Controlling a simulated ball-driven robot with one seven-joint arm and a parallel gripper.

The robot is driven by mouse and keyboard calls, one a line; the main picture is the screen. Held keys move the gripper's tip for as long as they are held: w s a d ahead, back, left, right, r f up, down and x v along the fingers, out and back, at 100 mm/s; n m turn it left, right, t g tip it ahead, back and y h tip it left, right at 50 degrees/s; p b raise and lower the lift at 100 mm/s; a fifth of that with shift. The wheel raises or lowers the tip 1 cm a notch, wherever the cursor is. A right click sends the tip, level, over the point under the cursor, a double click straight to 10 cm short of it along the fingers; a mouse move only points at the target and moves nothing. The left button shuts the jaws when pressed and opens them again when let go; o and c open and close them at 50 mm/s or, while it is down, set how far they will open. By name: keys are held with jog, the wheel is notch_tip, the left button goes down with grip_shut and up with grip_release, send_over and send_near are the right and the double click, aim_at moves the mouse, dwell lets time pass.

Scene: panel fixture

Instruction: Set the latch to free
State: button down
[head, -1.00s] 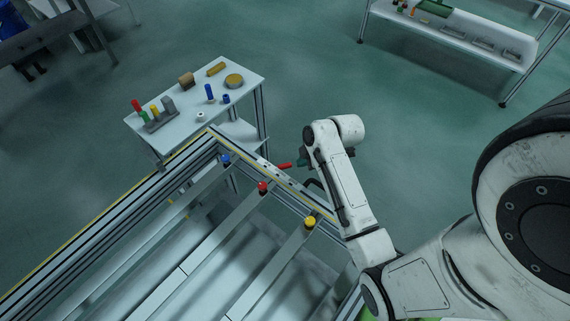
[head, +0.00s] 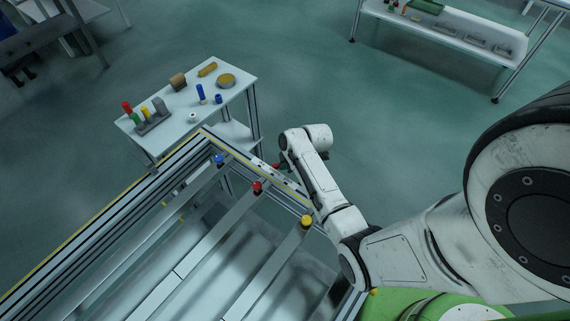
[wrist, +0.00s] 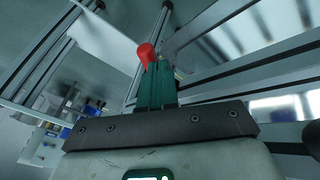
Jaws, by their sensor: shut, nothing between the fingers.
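The latch shows as a red handle (head: 276,166) at the far rail of the panel frame. In the head view only a short part of it shows beside my arm's end. In the wrist view its red end (wrist: 146,53) is just beyond my fingertips, apparently touching or nearly so. My gripper (wrist: 158,68) is shut, its green fingers together with nothing between them. In the head view my gripper is mostly hidden behind my arm. The latch's pivot and any setting marks cannot be made out.
Blue (head: 219,160), red (head: 257,187) and yellow (head: 306,221) knobs sit on the frame's bars. A white side table (head: 180,128) with several small parts stands beyond the frame's corner. Open floor lies right of that table. A shelf bench (head: 450,38) is far off.

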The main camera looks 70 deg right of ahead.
jog(key=shift+w+d+n+y+b, duration=0.3)
jog(key=shift+d+n+b, duration=0.25)
jog(key=shift+n, duration=0.25)
jog(key=shift+w+d+f+n+y+b, duration=0.1)
jog(key=shift+w+d+n+y+b, duration=0.15)
jog(key=shift+n+b, duration=0.2)
jog(key=shift+w+d+n+y+b, duration=0.1)
jog(key=shift+d+n+y+b, duration=0.2)
jog(key=shift+n, duration=0.25)
jog(key=w+d+n+g+y+b, duration=0.1)
jog(key=w+d+n+b, duration=0.1)
jog(key=w+n+b, duration=0.2)
jog(key=shift+w+d+y+b, duration=0.3)
jog(key=shift+w+y+b, duration=0.05)
jog(key=shift+w+b, duration=0.7)
jog(key=shift+s+a, duration=0.1)
jog(key=shift+a, duration=0.05)
